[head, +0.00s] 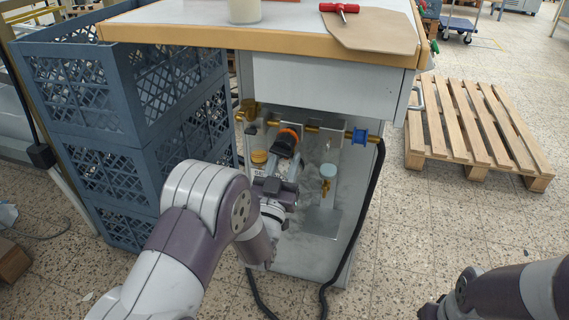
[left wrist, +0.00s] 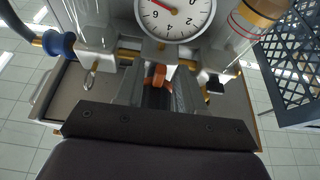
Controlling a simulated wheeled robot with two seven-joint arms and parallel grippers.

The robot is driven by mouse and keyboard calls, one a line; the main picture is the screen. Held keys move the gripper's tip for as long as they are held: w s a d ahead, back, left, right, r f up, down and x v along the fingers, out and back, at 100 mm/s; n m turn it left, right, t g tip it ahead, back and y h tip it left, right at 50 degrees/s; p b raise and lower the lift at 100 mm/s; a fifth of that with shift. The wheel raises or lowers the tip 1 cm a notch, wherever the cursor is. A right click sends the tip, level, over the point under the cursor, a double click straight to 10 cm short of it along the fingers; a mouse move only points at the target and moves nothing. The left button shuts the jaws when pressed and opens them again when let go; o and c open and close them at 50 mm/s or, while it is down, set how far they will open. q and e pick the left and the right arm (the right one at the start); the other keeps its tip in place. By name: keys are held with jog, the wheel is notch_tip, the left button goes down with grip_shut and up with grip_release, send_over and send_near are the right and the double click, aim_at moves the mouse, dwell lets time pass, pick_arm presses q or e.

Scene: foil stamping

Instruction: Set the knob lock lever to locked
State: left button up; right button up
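The orange-and-black knob (head: 287,140) sits on the fittings under the worktop in the head view. In the left wrist view its orange part (left wrist: 158,76) shows between my fingers, with a dark part below it. I cannot make out a separate lock lever or its setting. My left gripper (left wrist: 157,95) reaches up to the knob from the front, its two fingers apart on either side of it. Whether they touch it is unclear. In the head view the left gripper (head: 282,168) is just below the knob, partly hidden by my wrist. Only part of my right arm shows at bottom right.
A pressure gauge (left wrist: 175,15) sits just beyond the knob. A brass pipe with a blue fitting (head: 360,136) runs to the right, and a black hose (head: 373,200) hangs there. Blue crates (head: 100,120) stand close on the left. The worktop edge (head: 260,40) overhangs the fittings.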

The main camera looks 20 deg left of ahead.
pick_arm(q)
grip_shut()
jog(key=shift+a, duration=0.1)
jog(key=shift+w+a+r+m+g+h+p, duration=0.2)
jog(key=shift+a+r+m+g+h, duration=0.7)
jog(key=shift+m, duration=2.15)
jog(key=shift+s+a+r+m+g+h+p, duration=0.2)
jog(key=shift+a+m+g+h, duration=0.8)
jog(key=shift+m, duration=2.1)
jog(key=shift+w+a+r+m+g+h+p, duration=0.1)
jog(key=shift+a+r+m+g+h+p, duration=0.35)
jog(key=shift+m+h, duration=1.85)
jog(key=shift+r+m+y, duration=0.1)
jog(key=shift+m+y, duration=0.7)
jog(key=shift+m, duration=0.15)
